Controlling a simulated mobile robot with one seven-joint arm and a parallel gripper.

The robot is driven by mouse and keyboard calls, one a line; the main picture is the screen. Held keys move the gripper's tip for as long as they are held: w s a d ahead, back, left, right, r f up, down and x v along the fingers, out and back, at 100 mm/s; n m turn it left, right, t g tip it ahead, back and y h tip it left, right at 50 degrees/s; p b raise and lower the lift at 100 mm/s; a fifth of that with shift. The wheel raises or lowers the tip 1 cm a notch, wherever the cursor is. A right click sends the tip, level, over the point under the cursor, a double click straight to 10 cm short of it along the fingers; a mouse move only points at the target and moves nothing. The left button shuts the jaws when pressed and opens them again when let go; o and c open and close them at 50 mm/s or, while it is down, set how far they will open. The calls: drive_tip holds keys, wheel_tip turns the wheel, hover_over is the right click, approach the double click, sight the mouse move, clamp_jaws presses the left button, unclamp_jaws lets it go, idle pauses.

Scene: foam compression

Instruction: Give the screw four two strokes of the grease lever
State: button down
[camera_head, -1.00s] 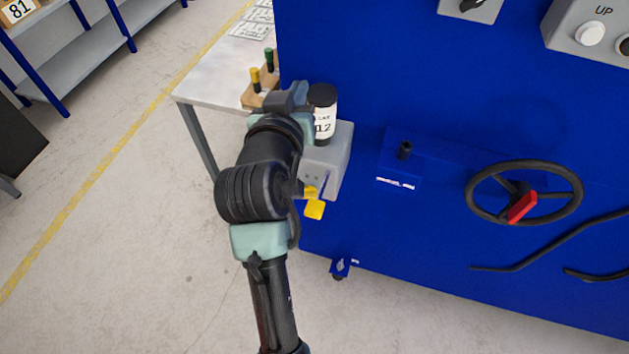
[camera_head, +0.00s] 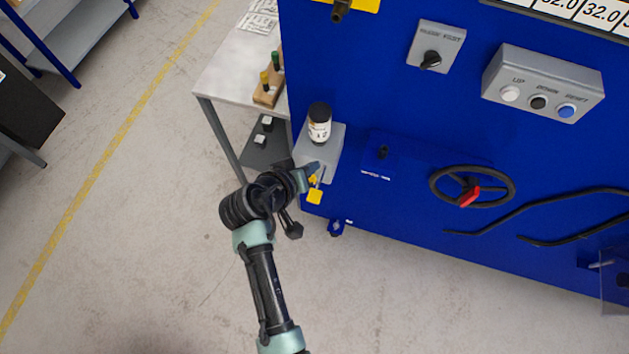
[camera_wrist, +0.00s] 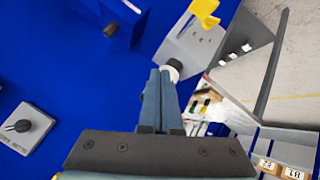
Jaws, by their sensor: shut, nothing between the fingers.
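The grease unit is a grey box (camera_head: 328,150) on the lower left of the blue machine, with a black-capped, white-labelled canister (camera_head: 319,123) upright on top. Its yellow lever (camera_head: 314,195) hangs low at the front of the box; it also shows at the top edge of the wrist view (camera_wrist: 205,12). My gripper (camera_head: 314,172) is in front of the box, just above the yellow lever, with its fingers together and empty. In the wrist view the closed fingers (camera_wrist: 163,75) point toward the grey box, apart from the yellow lever. I cannot pick out a label for screw four.
A black handwheel (camera_head: 472,187) with a red grip and dark bars stand out on the right. A button box (camera_head: 545,85) and a knob box (camera_head: 436,50) are above. A pale table (camera_head: 240,80) with coloured-handled tools stands behind left.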

sight(314, 198)
drive_tip(key=shift+s+d+g+h+p, duration=0.15)
drive_tip(key=shift+s+p, duration=0.2)
drive_tip(key=shift+s, duration=0.15)
drive_tip(key=shift+s+d+g+h+p, duration=0.15)
drive_tip(key=shift+s+p, duration=0.15)
drive_tip(key=shift+s, duration=0.15)
wheel_tip(314, 198, down, 9)
drive_tip(key=b, duration=0.7)
drive_tip(key=shift+r+b, duration=0.1)
drive_tip(key=shift+b, duration=0.3)
idle(1.1)
drive_tip(key=shift+f+b, duration=0.35)
drive_tip(key=shift+f, duration=0.05)
drive_tip(key=shift+f+b, duration=1.1)
drive_tip(key=shift+f, duration=0.3)
idle(1.5)
drive_tip(key=shift+r, duration=0.15)
drive_tip(key=shift+r+p, duration=1.55)
drive_tip(key=shift+r, duration=0.1)
